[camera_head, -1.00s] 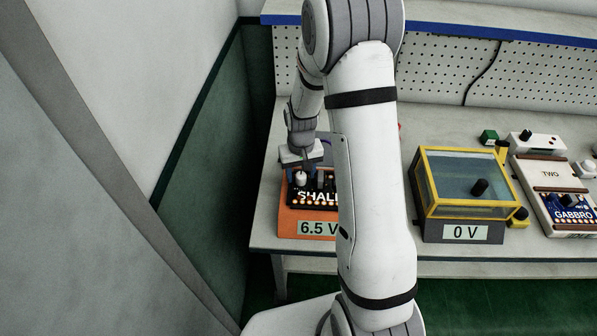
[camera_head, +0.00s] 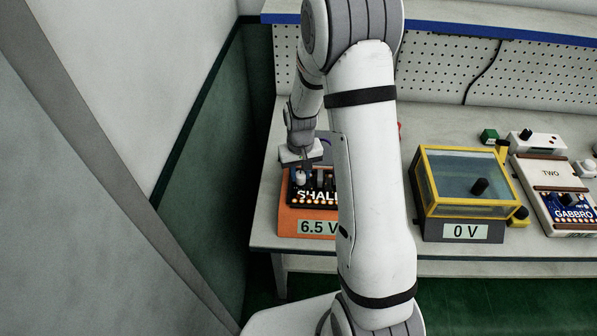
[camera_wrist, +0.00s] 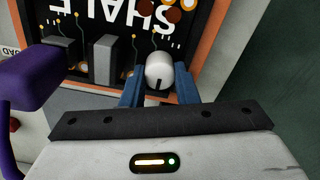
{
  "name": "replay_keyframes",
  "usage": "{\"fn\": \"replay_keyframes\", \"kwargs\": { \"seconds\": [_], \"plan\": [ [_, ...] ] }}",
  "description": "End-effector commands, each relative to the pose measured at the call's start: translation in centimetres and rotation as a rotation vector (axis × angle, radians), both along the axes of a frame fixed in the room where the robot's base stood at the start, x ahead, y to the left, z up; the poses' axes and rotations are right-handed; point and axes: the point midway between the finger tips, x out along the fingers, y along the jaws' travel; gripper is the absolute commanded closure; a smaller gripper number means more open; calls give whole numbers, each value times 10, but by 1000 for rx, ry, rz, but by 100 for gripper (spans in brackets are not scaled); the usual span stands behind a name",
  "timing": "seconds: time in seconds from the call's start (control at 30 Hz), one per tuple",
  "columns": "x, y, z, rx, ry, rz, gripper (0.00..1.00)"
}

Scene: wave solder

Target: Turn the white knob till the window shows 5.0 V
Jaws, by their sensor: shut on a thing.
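The white knob (camera_wrist: 160,70) sits between the blue fingers of my gripper (camera_wrist: 160,88) in the wrist view, with a dark mark on its lower side. My gripper is shut on it. In the head view the knob (camera_head: 301,177) shows on the left of the black SHALE panel (camera_head: 312,200), just under my gripper (camera_head: 302,168). The panel is on an orange unit (camera_head: 285,222). The window (camera_head: 318,228) on the unit's front reads 6.5 V. My arm hides the unit's right part.
A yellow-framed clear box (camera_head: 462,180) with a black knob stands to the right, its window (camera_head: 466,232) reading 0 V. A GABBRO unit (camera_head: 570,212) is further right. A purple part (camera_wrist: 38,75) is close by my gripper's left in the wrist view.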

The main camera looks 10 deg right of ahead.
Motion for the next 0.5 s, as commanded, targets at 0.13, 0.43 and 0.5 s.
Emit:
{"fn": "replay_keyframes", "kwargs": {
  "seconds": [0.13,0.43,0.5],
  "plan": [
    [0,-2,-1,0,-1,38,96],
    [0,-3,-3,-1,-2,233,96],
    [0,-3,-3,-1,-2,293,96]
  ]
}}
